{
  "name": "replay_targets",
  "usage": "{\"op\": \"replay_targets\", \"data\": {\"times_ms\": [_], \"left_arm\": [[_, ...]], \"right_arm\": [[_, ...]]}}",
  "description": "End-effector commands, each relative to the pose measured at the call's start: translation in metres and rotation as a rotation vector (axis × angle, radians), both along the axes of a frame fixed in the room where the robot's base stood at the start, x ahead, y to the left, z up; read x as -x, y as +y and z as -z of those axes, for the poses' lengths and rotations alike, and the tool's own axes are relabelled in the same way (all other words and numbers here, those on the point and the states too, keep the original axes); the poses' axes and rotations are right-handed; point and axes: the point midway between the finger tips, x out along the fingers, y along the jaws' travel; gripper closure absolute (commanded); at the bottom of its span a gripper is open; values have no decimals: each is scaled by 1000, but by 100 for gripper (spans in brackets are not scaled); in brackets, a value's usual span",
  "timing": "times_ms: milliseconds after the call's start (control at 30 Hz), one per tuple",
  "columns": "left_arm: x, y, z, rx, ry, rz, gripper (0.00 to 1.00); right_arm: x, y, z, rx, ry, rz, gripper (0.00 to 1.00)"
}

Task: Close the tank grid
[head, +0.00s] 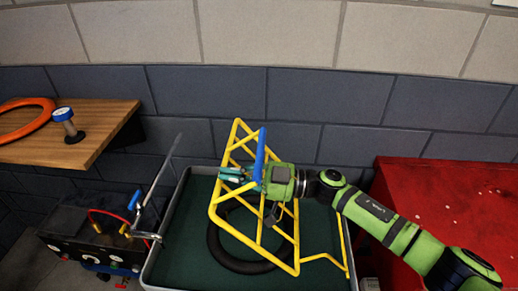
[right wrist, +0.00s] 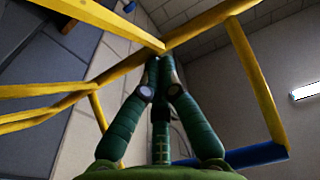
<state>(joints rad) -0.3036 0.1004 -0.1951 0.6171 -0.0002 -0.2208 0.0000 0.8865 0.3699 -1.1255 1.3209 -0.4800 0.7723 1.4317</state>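The yellow tank grid (head: 268,228) stands raised and tilted over a grey-rimmed tank (head: 172,228) in the head view. A blue handle (head: 260,155) is on its upper part; it also shows in the right wrist view (right wrist: 242,156). My right gripper (head: 224,174) reaches in from the right beside the handle, its fingers extending left past it. In the right wrist view its fingertips (right wrist: 157,62) come together close to a yellow bar (right wrist: 200,30). I see nothing between them, and cannot tell whether they touch the bar. My left gripper is out of view.
A black ring (head: 223,255), like a tyre, lies in the tank beneath the grid. A red cabinet (head: 440,185) is at right. A wooden shelf (head: 60,135) and a black box with hoses (head: 85,250) are at left. A brick wall stands behind.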

Motion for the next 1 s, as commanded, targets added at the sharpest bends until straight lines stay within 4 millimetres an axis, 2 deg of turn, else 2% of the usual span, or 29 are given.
{"op": "replay_targets", "data": {"times_ms": [100, 300, 500, 600, 800, 1000], "left_arm": [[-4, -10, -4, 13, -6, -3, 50], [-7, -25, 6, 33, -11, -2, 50], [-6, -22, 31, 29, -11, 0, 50], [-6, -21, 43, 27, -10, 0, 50], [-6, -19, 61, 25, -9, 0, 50], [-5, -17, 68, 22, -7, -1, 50]], "right_arm": [[-1, 27, 38, 119, 0, 1, 100], [-1, 64, 107, 302, -2, 3, 100], [-1, 87, 170, 452, -4, 5, 100], [-1, 94, 194, 511, -4, 5, 100], [-2, 101, 227, 500, 4, 8, 100], [-1, 103, 239, 499, 3, 6, 100]]}}
